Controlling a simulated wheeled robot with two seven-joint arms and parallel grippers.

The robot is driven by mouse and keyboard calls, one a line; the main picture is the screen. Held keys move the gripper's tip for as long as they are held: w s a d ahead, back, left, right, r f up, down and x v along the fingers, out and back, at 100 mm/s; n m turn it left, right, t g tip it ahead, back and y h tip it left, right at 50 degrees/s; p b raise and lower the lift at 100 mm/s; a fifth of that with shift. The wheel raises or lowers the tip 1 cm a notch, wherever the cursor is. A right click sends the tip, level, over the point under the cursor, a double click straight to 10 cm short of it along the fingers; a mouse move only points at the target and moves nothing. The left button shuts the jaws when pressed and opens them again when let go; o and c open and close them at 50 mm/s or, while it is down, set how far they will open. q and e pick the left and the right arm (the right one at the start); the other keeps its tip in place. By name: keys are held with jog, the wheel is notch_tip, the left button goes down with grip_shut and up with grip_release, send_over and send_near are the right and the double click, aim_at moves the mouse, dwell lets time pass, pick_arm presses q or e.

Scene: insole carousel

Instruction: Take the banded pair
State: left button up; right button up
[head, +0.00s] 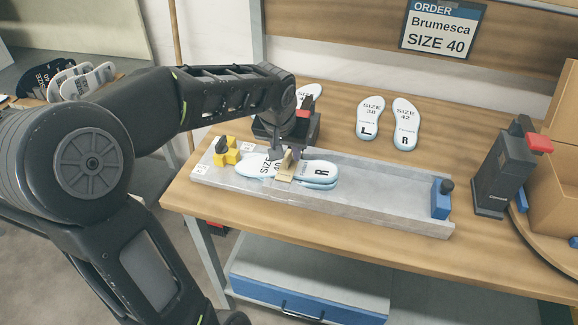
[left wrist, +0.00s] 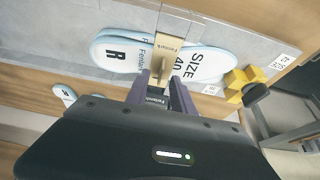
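The banded pair (head: 322,172) is a stack of pale blue-edged white insoles lying in the grey tray (head: 390,205), with "SIZE 40" and "R" printed on top. A tan band (head: 284,179) wraps its middle, with an upright tab. In the left wrist view the pair (left wrist: 115,50) and the band (left wrist: 166,45) also show, with "Fenlark" lettering. My left gripper (head: 292,155) is right at the band. In the left wrist view its purple fingers (left wrist: 160,90) stand apart, one on each side of the band's tab. My right gripper is not in view.
A yellow block (head: 226,151) and a blue block (head: 441,198) sit at the tray's ends. Loose insoles (head: 370,118) lie behind. The order sign (head: 442,27) reads Brumesca SIZE 40.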

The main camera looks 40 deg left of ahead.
pick_arm(q)
jog(key=shift+x, duration=1)
jog(key=shift+r, duration=0.1)
grip_shut()
dwell(0.9)
